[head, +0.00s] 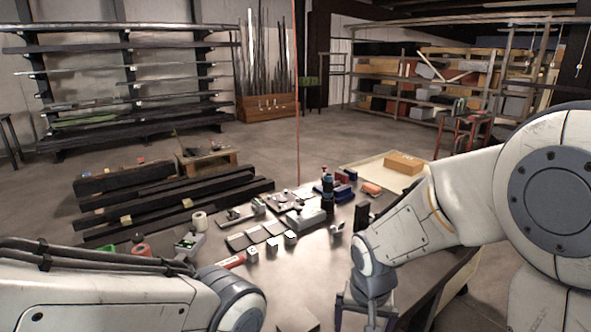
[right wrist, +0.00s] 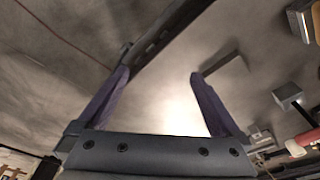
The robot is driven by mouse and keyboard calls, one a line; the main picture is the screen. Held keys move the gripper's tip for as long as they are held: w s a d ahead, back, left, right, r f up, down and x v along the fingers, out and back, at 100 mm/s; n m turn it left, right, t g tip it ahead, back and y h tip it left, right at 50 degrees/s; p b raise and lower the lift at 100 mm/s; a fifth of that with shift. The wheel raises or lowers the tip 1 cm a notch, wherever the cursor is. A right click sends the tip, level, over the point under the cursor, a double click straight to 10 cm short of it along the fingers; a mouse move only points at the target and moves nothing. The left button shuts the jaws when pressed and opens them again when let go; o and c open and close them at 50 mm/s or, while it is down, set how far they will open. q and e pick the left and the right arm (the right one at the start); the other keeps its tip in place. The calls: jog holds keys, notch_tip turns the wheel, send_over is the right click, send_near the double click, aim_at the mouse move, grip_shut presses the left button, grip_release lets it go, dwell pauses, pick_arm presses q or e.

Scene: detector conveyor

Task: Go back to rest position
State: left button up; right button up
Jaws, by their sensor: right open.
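My right gripper (head: 366,318) points down over the near part of the grey table, at the bottom of the head view. In the right wrist view its two dark fingers (right wrist: 160,76) stand wide apart with nothing between them. Bare, shiny grey surface shows beyond the fingers. My left arm comes in at the bottom left of the head view, but its gripper is out of sight.
The table (head: 318,262) holds several small blocks, tools and flat plates in its middle. A cardboard-coloured box (head: 404,163) sits on a pale board at the back right. Dark beams (head: 165,205) lie to the left. A dark block (head: 297,319) is near the front edge.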

jog(key=s+d+n, duration=0.3)
jog(key=s+d, duration=0.1)
jog(key=d, duration=0.1)
jog(key=s+a+r+n+g, duration=0.1)
jog(key=s+a+r+n, duration=0.1)
jog(key=s+a, duration=0.4)
jog(key=s+a+r+n+y, duration=0.1)
jog(key=s+a+r+n, duration=0.2)
jog(key=s+a+n, duration=0.2)
jog(key=s+a, duration=0.2)
jog(key=s, duration=0.1)
jog(key=shift+g, duration=0.4)
